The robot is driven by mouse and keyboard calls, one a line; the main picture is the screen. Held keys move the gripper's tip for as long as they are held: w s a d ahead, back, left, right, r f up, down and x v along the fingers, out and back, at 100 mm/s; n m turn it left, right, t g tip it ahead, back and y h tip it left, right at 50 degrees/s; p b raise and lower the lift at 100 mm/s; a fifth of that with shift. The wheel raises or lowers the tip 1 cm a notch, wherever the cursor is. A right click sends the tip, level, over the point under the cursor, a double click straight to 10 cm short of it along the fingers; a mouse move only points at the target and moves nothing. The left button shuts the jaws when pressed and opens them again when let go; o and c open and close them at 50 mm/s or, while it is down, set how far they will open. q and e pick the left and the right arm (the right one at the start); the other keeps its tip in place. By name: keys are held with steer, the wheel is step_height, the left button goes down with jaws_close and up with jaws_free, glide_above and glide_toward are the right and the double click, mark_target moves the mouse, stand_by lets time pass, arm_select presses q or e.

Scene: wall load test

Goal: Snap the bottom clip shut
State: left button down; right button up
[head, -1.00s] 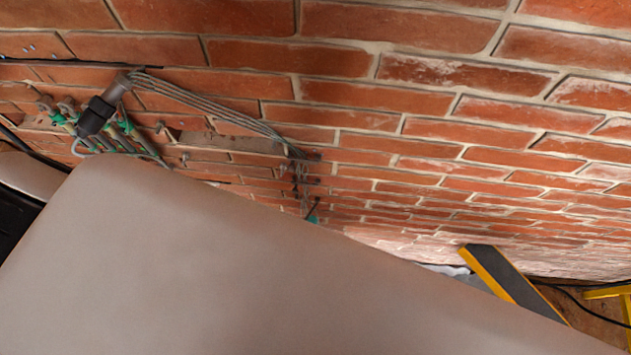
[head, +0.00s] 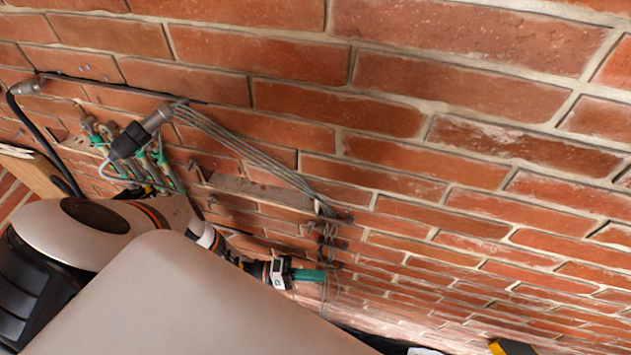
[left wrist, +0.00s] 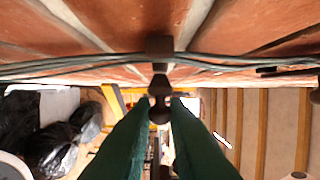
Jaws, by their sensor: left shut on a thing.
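My left gripper (head: 318,276) has teal fingers and reaches in from the left at the lower end of a vertical row of dark wall clips (head: 327,230). In the left wrist view, its fingertips (left wrist: 159,104) are closed around a dark knob of the bottom clip (left wrist: 160,50). Grey cables (left wrist: 95,61) run sideways through this clip, against the brick. Whether the clip is latched cannot be told. In the head view, the gripped part is too small to make out. My right gripper is not in view.
A grey cable bundle (head: 245,143) slopes from a connector (head: 140,134) down to the clips, past a metal bracket (head: 255,188). Several green-collared fittings (head: 160,158) are at left. Bare brick wall (head: 480,190) fills the right. My own arm covers the lower left.

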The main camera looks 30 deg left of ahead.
arm_select(q)
steer(key=shift+w+a+f+m+g+h+b, duration=0.1)
steer(key=shift+w+a+m+g+h+b, duration=0.1)
steer(key=shift+m+g+h+b, duration=0.3)
steer(key=shift+g, duration=0.4)
steer(key=c, duration=1.5)
jaws_free()
steer(key=shift+o, duration=0.2)
